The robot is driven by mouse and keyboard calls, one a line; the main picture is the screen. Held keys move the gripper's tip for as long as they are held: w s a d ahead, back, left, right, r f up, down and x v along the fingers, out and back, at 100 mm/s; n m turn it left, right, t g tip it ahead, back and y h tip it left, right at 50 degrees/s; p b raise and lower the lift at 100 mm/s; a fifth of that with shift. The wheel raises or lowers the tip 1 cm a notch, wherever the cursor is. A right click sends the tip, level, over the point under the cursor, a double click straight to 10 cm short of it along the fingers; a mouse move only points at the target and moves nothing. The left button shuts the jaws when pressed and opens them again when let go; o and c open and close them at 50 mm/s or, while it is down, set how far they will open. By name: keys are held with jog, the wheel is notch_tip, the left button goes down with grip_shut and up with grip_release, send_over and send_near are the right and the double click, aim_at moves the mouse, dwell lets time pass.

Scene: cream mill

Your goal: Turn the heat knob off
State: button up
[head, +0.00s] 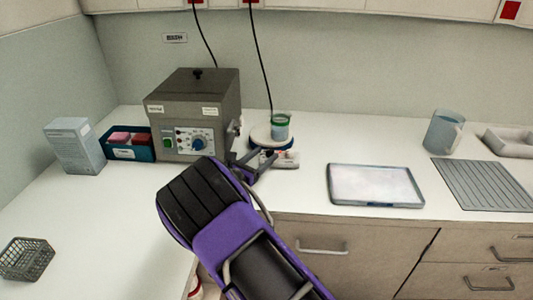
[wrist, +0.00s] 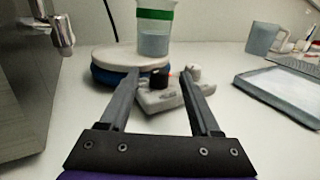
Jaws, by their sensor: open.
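A stirrer hotplate with a round white top (wrist: 130,56) and a pale control box (wrist: 168,98) stands on the counter; in the head view its top (head: 262,137) is partly behind my gripper. Labels are too small to read, so I cannot tell which is the heat knob. My gripper (wrist: 159,74) is open, its fingers either side of the dark knob in the wrist view. Contact is not visible. It also shows in the head view (head: 257,160).
A beaker with a green band (wrist: 154,28) stands on the hotplate. A grey metal box unit (head: 195,100) with a blue dial is close on the left. A white tray (head: 375,185) lies to the right, with clear counter between.

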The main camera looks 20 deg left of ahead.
jog(key=shift+x, duration=0.95)
jog(key=shift+c, duration=0.3)
grip_shut()
